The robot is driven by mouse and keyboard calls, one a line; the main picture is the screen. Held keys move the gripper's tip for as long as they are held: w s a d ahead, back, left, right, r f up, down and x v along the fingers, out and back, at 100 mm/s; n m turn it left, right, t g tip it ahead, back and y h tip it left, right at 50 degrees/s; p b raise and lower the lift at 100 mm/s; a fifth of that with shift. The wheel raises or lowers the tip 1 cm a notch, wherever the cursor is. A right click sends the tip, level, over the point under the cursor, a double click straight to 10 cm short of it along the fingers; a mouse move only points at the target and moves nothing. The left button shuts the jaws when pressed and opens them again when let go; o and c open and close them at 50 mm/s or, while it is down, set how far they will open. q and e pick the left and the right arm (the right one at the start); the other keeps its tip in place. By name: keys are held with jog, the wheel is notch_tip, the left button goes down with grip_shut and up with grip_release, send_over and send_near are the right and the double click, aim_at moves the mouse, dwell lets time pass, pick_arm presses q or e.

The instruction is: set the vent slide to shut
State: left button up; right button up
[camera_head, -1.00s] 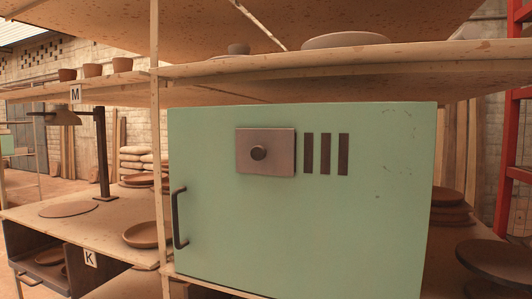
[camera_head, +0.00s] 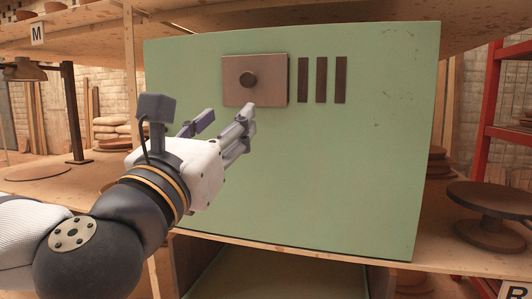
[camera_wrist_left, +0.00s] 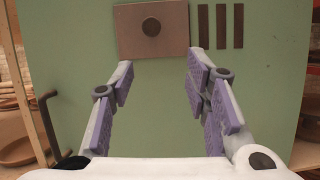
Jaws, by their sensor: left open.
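The vent slide is a grey-brown plate (camera_head: 268,88) with a dark round knob (camera_head: 248,79), on the upper front of a pale green cabinet (camera_head: 330,170). Several dark vertical vent slots (camera_head: 321,80) show uncovered just right of the plate. My left gripper (camera_head: 224,115) is open and empty, below and a little left of the knob. In the left wrist view the knob (camera_wrist_left: 151,27) lies ahead, between and beyond the two open fingers (camera_wrist_left: 158,62). The fingers appear apart from the plate. My right gripper is not in view.
A dark door handle (camera_wrist_left: 46,122) stands out at the cabinet's left edge in the left wrist view. Wooden shelves surround the cabinet, with an open space below it. A round turntable (camera_head: 490,203) and a red rack (camera_head: 490,100) stand at right.

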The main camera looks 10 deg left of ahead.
aim_at(247, 80)
pick_arm(q)
jog(key=shift+n+y, duration=0.4)
jog(key=shift+n, duration=0.2)
jog(key=x, duration=0.4)
jog(key=r+p+x, duration=0.1)
jog(key=x, duration=0.3)
jog(key=r+p+x, duration=0.1)
jog(key=x, duration=0.3)
jog(key=shift+s+a+r, duration=0.2)
jog(key=shift+s+a, duration=0.05)
jog(key=shift+a, duration=0.15)
grip_shut()
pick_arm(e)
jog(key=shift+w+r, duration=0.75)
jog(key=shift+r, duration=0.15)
